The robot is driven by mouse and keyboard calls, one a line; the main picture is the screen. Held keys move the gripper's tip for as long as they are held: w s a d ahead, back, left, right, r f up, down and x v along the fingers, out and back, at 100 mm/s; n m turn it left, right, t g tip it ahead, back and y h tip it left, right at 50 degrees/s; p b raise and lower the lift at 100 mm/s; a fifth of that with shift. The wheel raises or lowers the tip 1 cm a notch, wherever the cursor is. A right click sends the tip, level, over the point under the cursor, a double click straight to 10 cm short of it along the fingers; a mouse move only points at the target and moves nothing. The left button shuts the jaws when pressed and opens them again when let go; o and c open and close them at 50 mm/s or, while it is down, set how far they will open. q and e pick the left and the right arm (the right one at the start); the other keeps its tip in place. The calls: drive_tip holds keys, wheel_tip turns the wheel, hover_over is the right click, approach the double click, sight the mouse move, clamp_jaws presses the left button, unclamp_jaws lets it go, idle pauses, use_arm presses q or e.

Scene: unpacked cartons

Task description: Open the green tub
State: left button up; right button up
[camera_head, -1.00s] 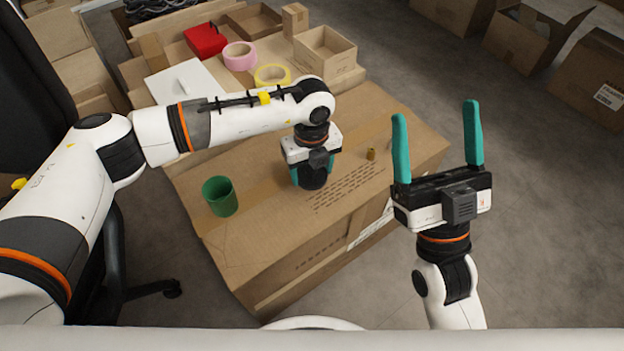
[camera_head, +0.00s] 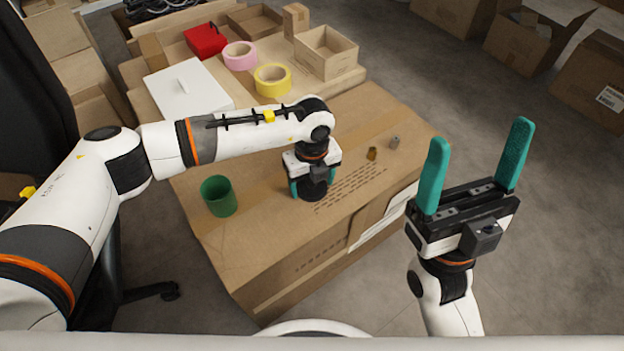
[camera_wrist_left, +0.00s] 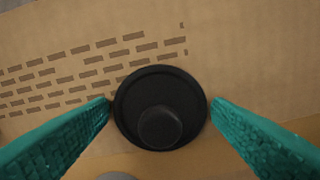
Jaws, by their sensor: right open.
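The green tub (camera_head: 218,196) stands upright on the large carton, left of my left gripper, with its top open. A round black lid with a knob (camera_wrist_left: 148,92) is between the fingers of my left gripper (camera_head: 311,190). In the left wrist view the teal fingers (camera_wrist_left: 160,106) meet opposite edges of the lid, knob facing the camera. The lid is low over the carton top; I cannot tell whether it touches it. My right gripper (camera_head: 478,168) is open and empty, fingers pointing up, right of the carton.
The large carton (camera_head: 265,235) has free top around the tub. A small brown item (camera_head: 372,153) and a small grey item (camera_head: 394,142) stand on it at the right. Behind are yellow tape (camera_head: 272,80), pink tape (camera_head: 240,56), a white box (camera_head: 187,93) and an open box (camera_head: 326,52).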

use_arm(q)
drive_tip(key=shift+o, duration=1.1)
drive_tip(key=shift+r, duration=0.15)
